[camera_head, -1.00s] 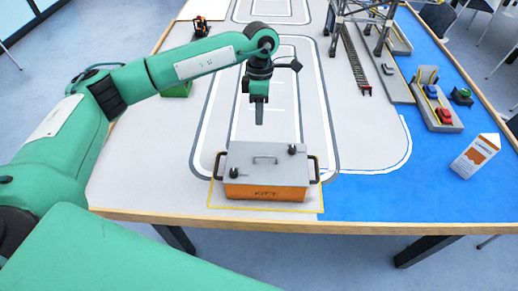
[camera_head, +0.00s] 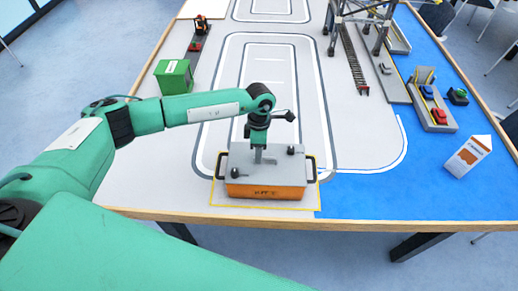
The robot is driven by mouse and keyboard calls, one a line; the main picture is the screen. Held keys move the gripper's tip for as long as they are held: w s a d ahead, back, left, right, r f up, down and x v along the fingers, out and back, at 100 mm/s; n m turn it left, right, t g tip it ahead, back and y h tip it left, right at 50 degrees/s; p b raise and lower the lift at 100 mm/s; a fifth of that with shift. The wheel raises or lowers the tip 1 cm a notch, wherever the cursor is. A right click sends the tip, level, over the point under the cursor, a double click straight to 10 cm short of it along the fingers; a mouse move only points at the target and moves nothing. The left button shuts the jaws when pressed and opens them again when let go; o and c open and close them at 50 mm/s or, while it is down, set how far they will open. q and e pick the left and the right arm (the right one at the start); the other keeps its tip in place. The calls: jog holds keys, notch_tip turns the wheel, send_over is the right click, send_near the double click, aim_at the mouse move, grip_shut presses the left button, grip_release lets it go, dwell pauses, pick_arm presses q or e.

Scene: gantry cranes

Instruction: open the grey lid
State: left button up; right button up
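The grey lid (camera_head: 284,170) lies closed on an orange box (camera_head: 264,191) at the near edge of the table. It has two small black knobs and a handle in its middle, which my gripper now largely covers. My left gripper (camera_head: 258,158) points down over the middle of the lid, at the handle. Its fingers look close together, but I cannot tell whether they grip the handle. My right gripper is not in view; a green arm link of mine crosses the lower left.
A green container (camera_head: 174,76) stands beyond my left arm. A crane frame (camera_head: 362,20) stands at the back right. The white-lined grey area behind the box is mostly clear.

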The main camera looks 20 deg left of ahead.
pick_arm(q)
grip_shut()
jog(key=s+d+b, duration=0.1)
jog(key=s+d, duration=0.2)
jog(key=s, duration=0.8)
jog(key=shift+s+d, duration=0.1)
grip_release()
jog(key=shift+r, duration=0.1)
